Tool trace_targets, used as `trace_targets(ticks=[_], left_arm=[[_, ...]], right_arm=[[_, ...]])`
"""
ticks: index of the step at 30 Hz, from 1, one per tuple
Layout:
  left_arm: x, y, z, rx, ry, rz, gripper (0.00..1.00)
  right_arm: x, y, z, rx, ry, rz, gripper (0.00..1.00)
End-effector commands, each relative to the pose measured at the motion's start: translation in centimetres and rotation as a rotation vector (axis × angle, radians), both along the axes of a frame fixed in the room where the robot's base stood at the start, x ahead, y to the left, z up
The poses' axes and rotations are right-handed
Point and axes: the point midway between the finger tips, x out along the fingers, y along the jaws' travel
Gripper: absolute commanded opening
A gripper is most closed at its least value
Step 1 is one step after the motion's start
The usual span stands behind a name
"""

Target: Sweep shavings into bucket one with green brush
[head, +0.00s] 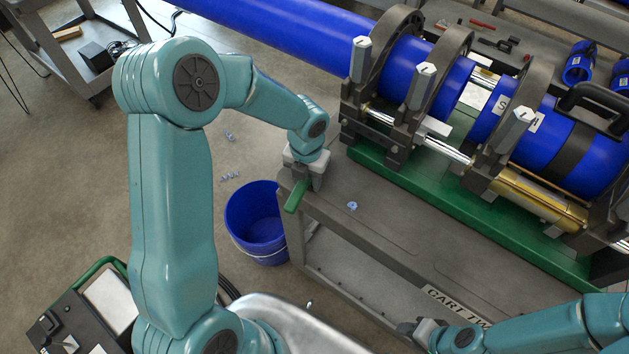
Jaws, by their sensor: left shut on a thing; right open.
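My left gripper (305,175) is at the left end of the cart top, shut on the green brush (296,197). The brush's green handle shows below the jaws; its bristles are hidden. A small clump of blue shavings (352,206) lies on the grey cart top (400,235), to the right of the brush and apart from it. A blue bucket (258,225) with a wire handle stands on the floor beside the cart's left end, below and left of my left gripper. My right gripper (408,327) is open and looks empty near the cart's front edge.
More blue shavings (231,177) lie on the floor behind the bucket. The fusion machine (440,150) with its blue pipe (285,30) fills the back of the cart, on a green base (385,175). The front strip of the cart top is mostly clear.

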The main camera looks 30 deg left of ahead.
Motion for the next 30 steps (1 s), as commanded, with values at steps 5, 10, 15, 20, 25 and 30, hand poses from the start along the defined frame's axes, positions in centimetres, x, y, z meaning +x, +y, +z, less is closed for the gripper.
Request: trace_targets(ticks=[5, 10, 15, 20, 25, 30], left_arm=[[0.2, 1.4, 0.1, 0.0, 0.0, 0.002, 0.04], [0.5, 2.7, 0.1, 0.001, -0.001, 0.003, 0.04], [0.6, 3.9, 0.4, 0.0, -0.001, 0.001, 0.04], [0.5, 3.4, 1.8, 0.0, -0.001, -0.001, 0.04], [0.5, 3.0, 3.1, 0.0, -0.001, -0.002, 0.04], [0.5, 2.7, 4.3, 0.0, -0.001, -0.001, 0.04]], right_arm=[[0.0, 0.0, 0.3, 0.0, 0.0, 0.0, 0.43], [0.0, 0.0, 0.5, 0.0, 0.0, 0.0, 0.43], [0.0, 0.0, 0.9, 0.0, 0.0, 0.0, 0.43], [0.0, 0.0, 2.1, 0.0, 0.0, 0.0, 0.43], [0.0, 0.0, 3.2, 0.0, 0.0, 0.0, 0.43], [0.0, 0.0, 4.2, 0.0, 0.0, 0.0, 0.43]])
